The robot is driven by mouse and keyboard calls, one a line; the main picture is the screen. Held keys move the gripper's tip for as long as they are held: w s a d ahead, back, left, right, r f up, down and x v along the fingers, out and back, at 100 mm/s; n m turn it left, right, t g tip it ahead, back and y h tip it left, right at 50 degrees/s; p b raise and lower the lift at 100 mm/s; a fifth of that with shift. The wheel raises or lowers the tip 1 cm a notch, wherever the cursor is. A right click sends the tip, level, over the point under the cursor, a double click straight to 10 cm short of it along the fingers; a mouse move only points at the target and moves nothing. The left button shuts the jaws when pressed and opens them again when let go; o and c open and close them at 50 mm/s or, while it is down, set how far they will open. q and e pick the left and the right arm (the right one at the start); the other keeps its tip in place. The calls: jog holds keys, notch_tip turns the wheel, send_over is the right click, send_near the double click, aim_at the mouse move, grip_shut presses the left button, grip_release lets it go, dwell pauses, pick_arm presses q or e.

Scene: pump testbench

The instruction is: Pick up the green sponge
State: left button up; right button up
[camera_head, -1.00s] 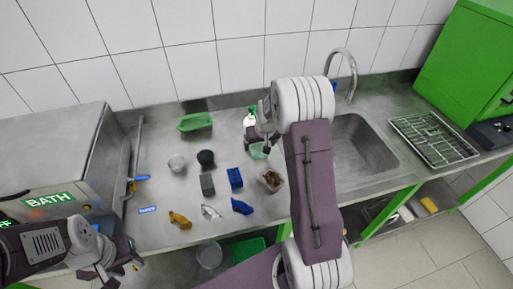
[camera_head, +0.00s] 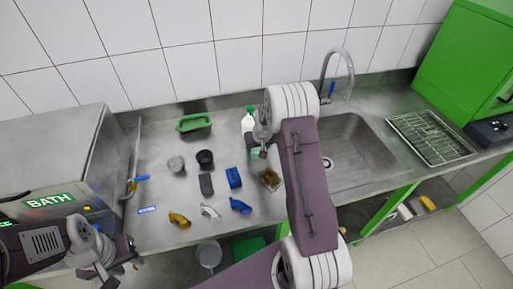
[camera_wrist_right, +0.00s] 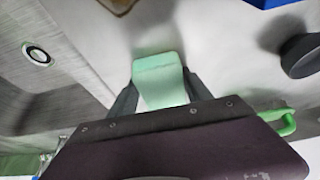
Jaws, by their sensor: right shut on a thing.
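The pale green sponge (camera_wrist_right: 160,82) sits between the two fingers of my right gripper (camera_wrist_right: 162,92) in the right wrist view, with both fingers against its sides. In the head view my right gripper (camera_head: 259,150) is over the counter left of the sink, and the sponge (camera_head: 256,154) shows partly below it. My right arm hides part of the gripper. My left gripper (camera_head: 104,277) is at the lower left, away from the sponge, in front of the counter. Its fingers are too small and dark to read.
A white bottle (camera_head: 248,121) stands behind the right gripper. The sink (camera_head: 350,145) and faucet (camera_head: 338,70) are on the right.

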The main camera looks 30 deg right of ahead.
notch_tip(320, 180, up, 4)
jog(key=shift+r, duration=0.1)
jog(key=s+d+r+b, duration=0.2)
jog(key=s+d+r, duration=0.5)
jog(key=s+d, duration=0.1)
jog(key=shift+d, duration=0.15)
jog(key=o, duration=0.8)
jog(key=shift+s+f, duration=0.1)
jog(key=c, duration=0.6)
